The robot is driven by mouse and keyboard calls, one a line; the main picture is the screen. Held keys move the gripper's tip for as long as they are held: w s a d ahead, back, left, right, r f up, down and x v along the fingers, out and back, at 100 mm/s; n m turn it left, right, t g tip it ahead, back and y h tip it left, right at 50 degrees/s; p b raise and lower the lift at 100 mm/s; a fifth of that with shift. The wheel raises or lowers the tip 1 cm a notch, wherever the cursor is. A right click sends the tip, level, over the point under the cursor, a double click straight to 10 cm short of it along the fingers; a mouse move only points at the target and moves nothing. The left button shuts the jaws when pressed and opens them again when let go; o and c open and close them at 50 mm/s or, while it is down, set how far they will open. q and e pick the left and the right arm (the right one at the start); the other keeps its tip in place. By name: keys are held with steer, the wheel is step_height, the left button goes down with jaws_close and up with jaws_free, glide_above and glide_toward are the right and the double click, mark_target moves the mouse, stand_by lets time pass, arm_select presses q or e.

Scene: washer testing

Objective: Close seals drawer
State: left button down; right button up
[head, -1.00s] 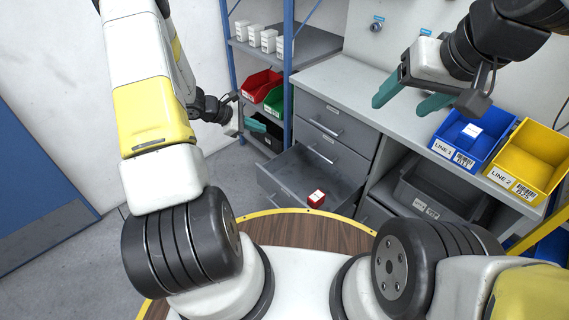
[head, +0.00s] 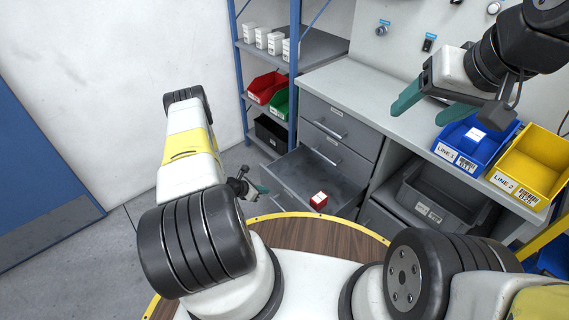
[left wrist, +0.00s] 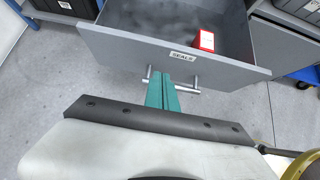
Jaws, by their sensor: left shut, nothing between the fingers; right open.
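The seals drawer (head: 285,184) stands pulled out from the grey cabinet under the bench. A red box with a white top (head: 318,200) lies in it. In the left wrist view the drawer front (left wrist: 165,58) carries a SEALS label (left wrist: 182,57) and a bar handle (left wrist: 190,88). My left gripper (head: 262,188) is low in front of the drawer; its shut teal fingers (left wrist: 162,90) reach the handle in that view, with nothing between them. I cannot tell whether they touch it. My right gripper (head: 425,102) is open and empty above the bench top.
Two closed drawers (head: 338,122) sit above the open one. Blue (head: 470,140) and yellow (head: 530,165) bins stand on the bench at right, with a dark grey bin (head: 435,195) below. A shelf with red (head: 268,88) and green bins stands behind. Floor at left is clear.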

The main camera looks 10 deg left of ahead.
mark_target(282, 187)
arm_select(q)
steer(key=w+d+f, duration=0.2)
steer(key=w, duration=0.1)
steer(key=w+d+f, duration=0.1)
steer(key=w+d, duration=0.1)
steer(key=shift+w+d, duration=0.2)
steer(key=shift+w, duration=0.15)
